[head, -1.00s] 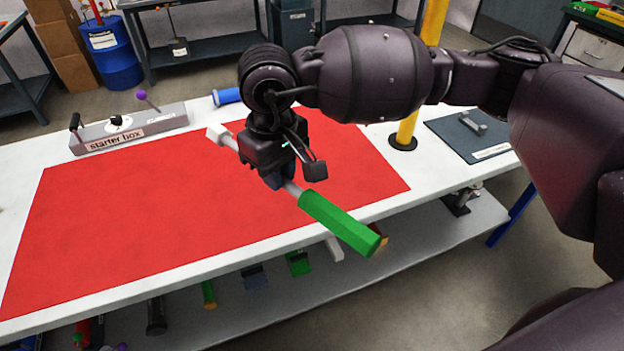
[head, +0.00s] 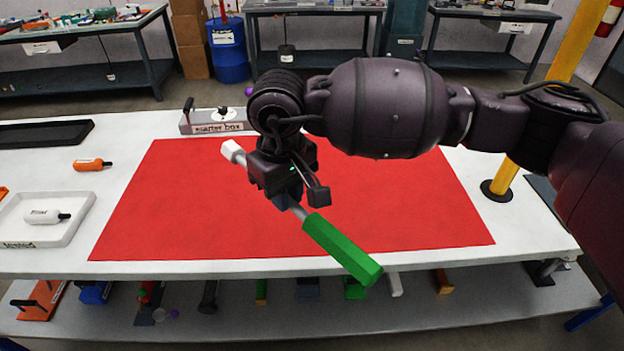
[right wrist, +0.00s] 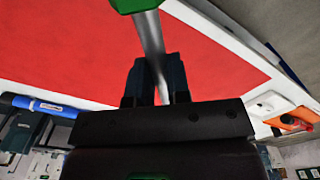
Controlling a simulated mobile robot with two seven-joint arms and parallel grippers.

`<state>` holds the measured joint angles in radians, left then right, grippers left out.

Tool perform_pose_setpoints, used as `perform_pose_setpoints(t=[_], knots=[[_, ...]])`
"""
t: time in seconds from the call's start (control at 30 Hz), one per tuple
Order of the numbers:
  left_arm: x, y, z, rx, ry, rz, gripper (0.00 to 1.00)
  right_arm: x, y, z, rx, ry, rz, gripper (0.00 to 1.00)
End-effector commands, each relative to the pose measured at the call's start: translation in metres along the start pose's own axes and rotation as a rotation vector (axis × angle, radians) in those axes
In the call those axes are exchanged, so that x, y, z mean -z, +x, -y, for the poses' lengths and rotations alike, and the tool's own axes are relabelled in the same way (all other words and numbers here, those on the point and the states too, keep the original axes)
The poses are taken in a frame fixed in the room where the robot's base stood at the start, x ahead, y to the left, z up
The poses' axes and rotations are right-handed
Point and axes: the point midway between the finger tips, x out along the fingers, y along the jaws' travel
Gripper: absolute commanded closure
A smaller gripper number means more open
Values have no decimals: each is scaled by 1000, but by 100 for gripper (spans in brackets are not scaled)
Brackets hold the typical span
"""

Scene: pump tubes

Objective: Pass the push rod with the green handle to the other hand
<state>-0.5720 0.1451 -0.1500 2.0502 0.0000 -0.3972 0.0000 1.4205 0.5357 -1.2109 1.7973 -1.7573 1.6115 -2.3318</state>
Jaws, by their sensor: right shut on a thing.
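The push rod has a green six-sided handle (head: 342,248), a grey metal shaft and a white block end (head: 232,150). My right gripper (head: 282,200) is shut on the shaft between handle and white end, and holds the rod tilted above the red mat (head: 180,200). The green handle points toward the front edge of the table. In the right wrist view both fingers (right wrist: 157,85) close around the shaft, with the handle (right wrist: 133,4) at the top edge. My left gripper is in neither view.
The starter box (head: 215,122) stands behind the mat. A white tray (head: 75,235) with a white bottle, an orange bottle (head: 92,165) and a black tray (head: 40,133) are at left. A yellow post (head: 503,180) stands at right. Several tools lie on the lower shelf (head: 300,330).

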Motion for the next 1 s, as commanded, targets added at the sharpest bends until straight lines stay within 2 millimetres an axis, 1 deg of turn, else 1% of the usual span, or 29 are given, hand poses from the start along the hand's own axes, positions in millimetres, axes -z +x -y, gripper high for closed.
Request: perform_pose_setpoints(t=[0.03, 0.13, 0.23, 0.3, 0.47, 0.8, 1.0], knots=[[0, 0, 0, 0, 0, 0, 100, 4, 3, 5, 0, 0, 0, 100], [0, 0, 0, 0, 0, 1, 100, 10, 8, 11, 1, 1, -1, 100], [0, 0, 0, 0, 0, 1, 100, 12, 11, 13, 0, -5, -1, 100], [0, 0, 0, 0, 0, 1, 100, 11, 10, 12, -1, -20, -1, 100], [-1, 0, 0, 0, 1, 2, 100, 1, 0, 0, -2, -115, -2, 100], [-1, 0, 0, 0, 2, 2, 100, -28, -29, -34, -1, -422, -2, 100], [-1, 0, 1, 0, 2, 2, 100, -39, -40, -47, 0, -546, -1, 100]])
